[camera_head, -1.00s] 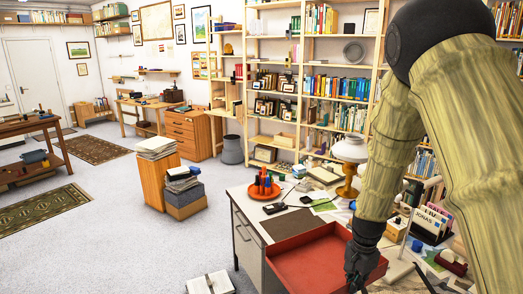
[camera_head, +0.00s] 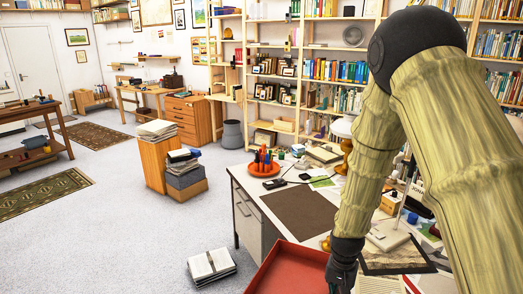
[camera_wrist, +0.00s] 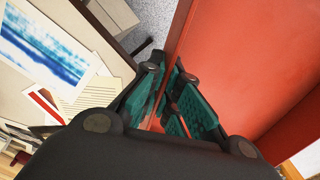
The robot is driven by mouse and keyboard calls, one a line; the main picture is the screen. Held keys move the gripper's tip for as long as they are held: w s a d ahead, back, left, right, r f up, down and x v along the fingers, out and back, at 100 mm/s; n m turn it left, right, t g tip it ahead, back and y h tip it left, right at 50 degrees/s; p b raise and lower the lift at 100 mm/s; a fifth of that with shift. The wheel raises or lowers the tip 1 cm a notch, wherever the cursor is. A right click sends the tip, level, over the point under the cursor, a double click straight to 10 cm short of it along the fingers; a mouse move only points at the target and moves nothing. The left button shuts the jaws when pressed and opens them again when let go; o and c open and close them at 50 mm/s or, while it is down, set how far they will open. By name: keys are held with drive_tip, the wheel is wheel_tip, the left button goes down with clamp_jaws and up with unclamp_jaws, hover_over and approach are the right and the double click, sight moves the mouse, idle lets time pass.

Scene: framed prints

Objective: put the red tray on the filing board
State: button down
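The red tray (camera_head: 290,270) is at the bottom of the head view, by the desk's near edge; the picture's lower edge cuts it off. My gripper (camera_head: 342,272) is at its right side. In the wrist view the gripper's teal-padded fingers (camera_wrist: 172,100) lie on both sides of the tray's thin wall, and the tray's inside (camera_wrist: 250,60) fills the right. The tray looks empty where it shows. A flat dark brown board (camera_head: 300,212) lies bare on the desk beyond the tray; it may be the filing board, but I cannot tell for sure.
The desk (camera_head: 240,178) also holds an orange round tray with pens (camera_head: 264,166), a small black device (camera_head: 275,184), papers and a framed picture (camera_head: 395,260). Papers (camera_head: 211,265) lie on the floor at left. Stacked boxes (camera_head: 184,178) stand further back.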

drive_tip(key=s+a+f+n+b, duration=0.3)
drive_tip(key=a+f+n, duration=0.1)
drive_tip(key=f, duration=0.4)
drive_tip(key=shift+s+a+f+n, duration=0.25)
drive_tip(key=shift+a+n, duration=0.1)
drive_tip(key=shift+n, duration=0.35)
drive_tip(key=shift+f, duration=0.1)
